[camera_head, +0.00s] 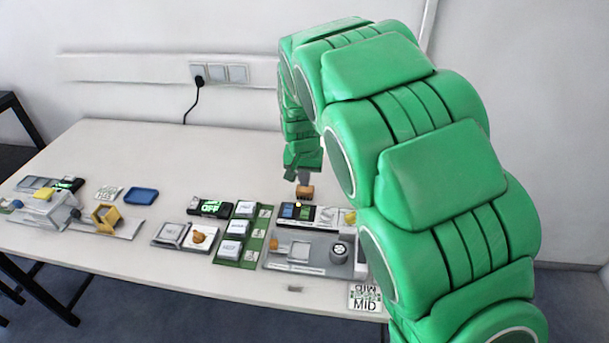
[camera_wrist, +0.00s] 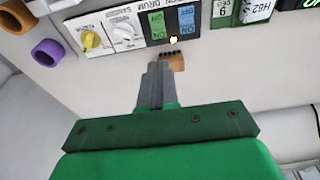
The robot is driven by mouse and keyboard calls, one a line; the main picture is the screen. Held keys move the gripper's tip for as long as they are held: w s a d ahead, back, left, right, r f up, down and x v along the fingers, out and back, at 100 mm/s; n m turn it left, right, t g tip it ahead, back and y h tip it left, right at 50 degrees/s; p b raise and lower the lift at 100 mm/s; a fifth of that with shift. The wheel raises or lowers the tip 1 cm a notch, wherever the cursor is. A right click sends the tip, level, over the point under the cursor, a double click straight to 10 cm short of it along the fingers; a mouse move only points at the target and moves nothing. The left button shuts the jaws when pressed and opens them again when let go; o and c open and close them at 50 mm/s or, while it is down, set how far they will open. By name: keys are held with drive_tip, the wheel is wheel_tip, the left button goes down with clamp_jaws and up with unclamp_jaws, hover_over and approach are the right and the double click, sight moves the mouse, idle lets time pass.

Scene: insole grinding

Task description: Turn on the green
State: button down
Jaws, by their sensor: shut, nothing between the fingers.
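The green switch (camera_wrist: 157,27) with ON/OFF lettering is on a panel at the top of the wrist view, beside a blue switch (camera_wrist: 187,19). In the head view the green switch (camera_head: 304,212) is small, right of the blue switch (camera_head: 287,210). My gripper (camera_wrist: 160,67) is shut and empty, its fingertips below the green switch in the wrist picture and apart from it. In the head view my gripper (camera_head: 304,178) points down behind the panel, above a small orange-brown block (camera_head: 305,192). I cannot tell the switch's position.
A green rack (camera_head: 240,236) stands left of the machine. The table behind is mostly clear.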

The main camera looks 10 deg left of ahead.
sight(306, 206)
drive_tip(key=f, duration=0.3)
drive_tip(key=w+f, duration=0.1)
drive_tip(key=f, duration=0.7)
drive_tip(key=shift+w, duration=0.4)
drive_tip(key=shift+r, duration=0.1)
